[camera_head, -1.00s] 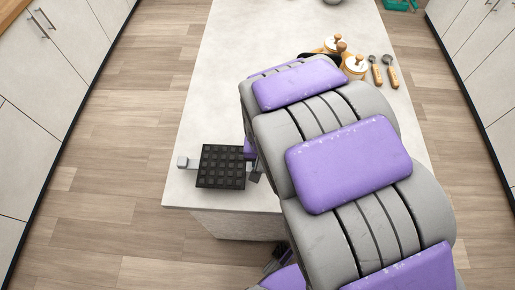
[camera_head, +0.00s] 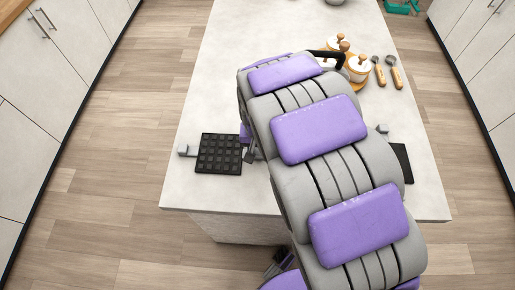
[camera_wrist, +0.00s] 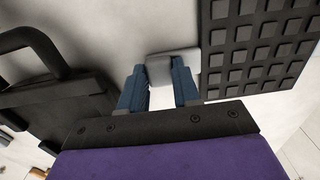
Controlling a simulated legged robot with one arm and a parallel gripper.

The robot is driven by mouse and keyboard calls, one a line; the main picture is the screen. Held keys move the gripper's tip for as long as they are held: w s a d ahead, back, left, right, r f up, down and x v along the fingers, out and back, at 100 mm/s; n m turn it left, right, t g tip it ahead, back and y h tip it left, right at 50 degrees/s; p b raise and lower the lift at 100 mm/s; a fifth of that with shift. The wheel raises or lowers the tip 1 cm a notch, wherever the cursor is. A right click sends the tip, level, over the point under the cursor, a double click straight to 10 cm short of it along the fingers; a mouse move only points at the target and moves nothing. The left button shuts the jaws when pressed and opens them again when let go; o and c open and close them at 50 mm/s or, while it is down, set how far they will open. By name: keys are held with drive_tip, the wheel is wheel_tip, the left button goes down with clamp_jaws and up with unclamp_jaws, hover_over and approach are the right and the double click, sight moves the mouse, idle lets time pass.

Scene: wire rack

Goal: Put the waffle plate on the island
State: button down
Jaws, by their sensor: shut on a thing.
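The waffle plate (camera_head: 219,154) is a flat black square with a grid of raised blocks and a grey tab on its left side. It is over the near left part of the pale island (camera_head: 190,192). In the wrist view the waffle plate (camera_wrist: 262,45) is at the upper right, and my gripper (camera_wrist: 160,88) is shut on its grey tab, with a blue finger on each side. In the head view my arm hides most of my gripper (camera_head: 251,152) at the plate's right side. I cannot tell whether the plate touches the top.
A dark flat object (camera_head: 404,165) lies on the island's right, partly behind my arm; a black object with a handle (camera_wrist: 60,110) shows left in the wrist view. The island's near left corner is clear.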

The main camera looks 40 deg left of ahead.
drive_tip(key=c, duration=0.8)
unclamp_jaws()
drive_tip(key=shift+r, duration=0.1)
wheel_tip(320, 180, up, 12)
drive_tip(key=p, duration=0.3)
